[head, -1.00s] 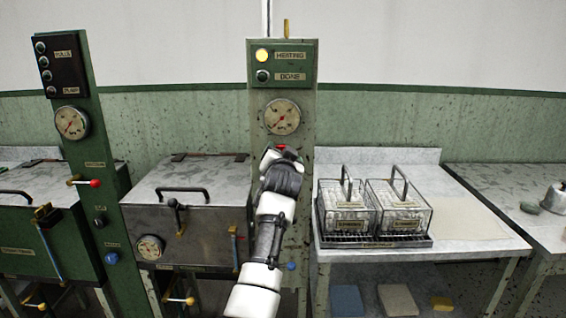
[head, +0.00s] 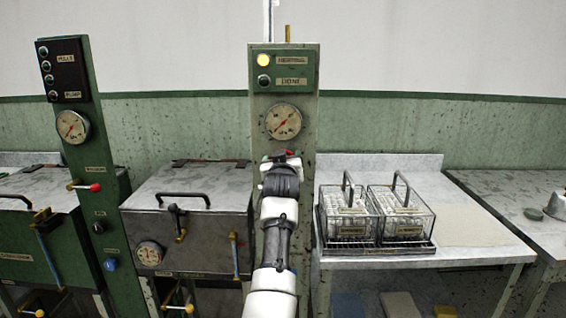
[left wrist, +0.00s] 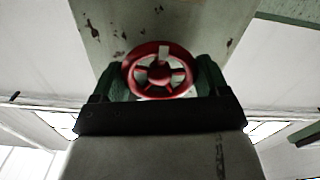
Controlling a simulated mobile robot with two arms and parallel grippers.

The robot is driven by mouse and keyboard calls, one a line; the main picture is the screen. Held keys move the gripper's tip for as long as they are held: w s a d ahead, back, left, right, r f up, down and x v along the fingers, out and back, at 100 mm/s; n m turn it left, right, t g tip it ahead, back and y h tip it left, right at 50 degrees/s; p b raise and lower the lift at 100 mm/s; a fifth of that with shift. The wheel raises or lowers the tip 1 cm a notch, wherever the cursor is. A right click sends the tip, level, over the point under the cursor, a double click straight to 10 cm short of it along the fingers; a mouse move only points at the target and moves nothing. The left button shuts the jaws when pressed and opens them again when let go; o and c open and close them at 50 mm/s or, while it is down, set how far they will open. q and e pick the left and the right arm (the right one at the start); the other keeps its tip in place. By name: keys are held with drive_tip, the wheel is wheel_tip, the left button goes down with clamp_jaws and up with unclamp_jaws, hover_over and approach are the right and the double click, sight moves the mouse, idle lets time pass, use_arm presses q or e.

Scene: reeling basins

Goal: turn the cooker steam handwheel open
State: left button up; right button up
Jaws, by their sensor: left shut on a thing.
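The red spoked steam handwheel sits on the green column (head: 256,200) below its round gauge (head: 283,121). In the left wrist view the handwheel (left wrist: 160,70) shows face-on, with a pale mark at the top of its hub. My left gripper (left wrist: 162,80) is shut on it, one green finger at each side of the rim. In the head view my left gripper (head: 281,160) hides nearly all of the wheel; only a little red shows at its tip. The panel above has its heating lamp (head: 263,60) lit yellow and its done lamp (head: 264,80) dark. My right gripper is not in view.
A grey lidded cooker (head: 185,225) stands just left of the column. A second green column (head: 85,150) stands farther left. To the right, a table (head: 470,225) holds two wire-framed clear baskets (head: 345,215) on a dark tray.

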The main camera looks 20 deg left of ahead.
use_arm(q)
drive_tip(key=shift+f, duration=0.2)
idle(0.3)
drive_tip(key=o, duration=0.9)
drive_tip(key=shift+r, duration=0.15)
